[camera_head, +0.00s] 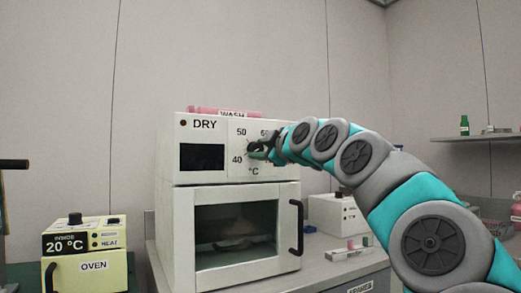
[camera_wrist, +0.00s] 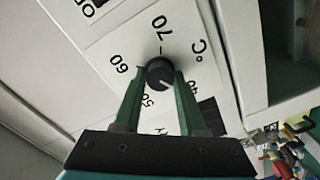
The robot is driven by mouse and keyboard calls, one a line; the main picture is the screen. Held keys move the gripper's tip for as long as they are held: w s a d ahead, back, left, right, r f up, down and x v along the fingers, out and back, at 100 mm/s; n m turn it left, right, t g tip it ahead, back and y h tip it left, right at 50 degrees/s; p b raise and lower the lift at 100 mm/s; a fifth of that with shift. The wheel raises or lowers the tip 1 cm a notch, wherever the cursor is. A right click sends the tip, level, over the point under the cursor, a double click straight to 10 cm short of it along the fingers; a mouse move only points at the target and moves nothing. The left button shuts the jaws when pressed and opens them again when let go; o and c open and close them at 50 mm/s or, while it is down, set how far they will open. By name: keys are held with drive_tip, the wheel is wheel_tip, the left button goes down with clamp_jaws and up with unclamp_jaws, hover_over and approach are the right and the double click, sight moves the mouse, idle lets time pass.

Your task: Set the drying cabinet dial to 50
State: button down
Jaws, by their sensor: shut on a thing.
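The white drying cabinet (camera_head: 178,220), marked DRY, stands on a counter with its door closed. Its dial panel (camera_head: 235,145) shows 40, 50 and 60; my gripper (camera_head: 258,148) covers the dial itself in the head view. In the wrist view the dark round dial (camera_wrist: 160,72) sits between the two green fingers of my gripper (camera_wrist: 161,80), which are shut on its sides. The numbers 50, 60 and 70 show around it, with 40 beside the right finger. A pale line on the dial points to the lower right, toward the 40 side; the exact reading is unclear.
A red item marked WASH (camera_head: 225,111) lies on top of the cabinet. A yellow oven (camera_head: 85,275) reading 20 °C stands at lower left. A white box (camera_head: 335,215) and small items (camera_head: 350,250) sit on the counter at right. A shelf (camera_head: 480,137) hangs on the right wall.

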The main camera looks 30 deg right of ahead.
drive_tip(key=shift+m, duration=0.3)
drive_tip(key=m+b, duration=0.1)
drive_tip(key=m, duration=0.2)
drive_tip(key=shift+f+m, duration=0.15)
drive_tip(key=shift+m, duration=0.25)
drive_tip(key=m, duration=0.3)
drive_tip(key=shift+m, duration=0.3)
drive_tip(key=m, duration=0.4)
drive_tip(key=shift+p, duration=0.4)
drive_tip(key=shift+m+p, duration=0.4)
drive_tip(key=shift+m, duration=1.4)
drive_tip(key=shift+c, duration=2.3)
unclamp_jaws()
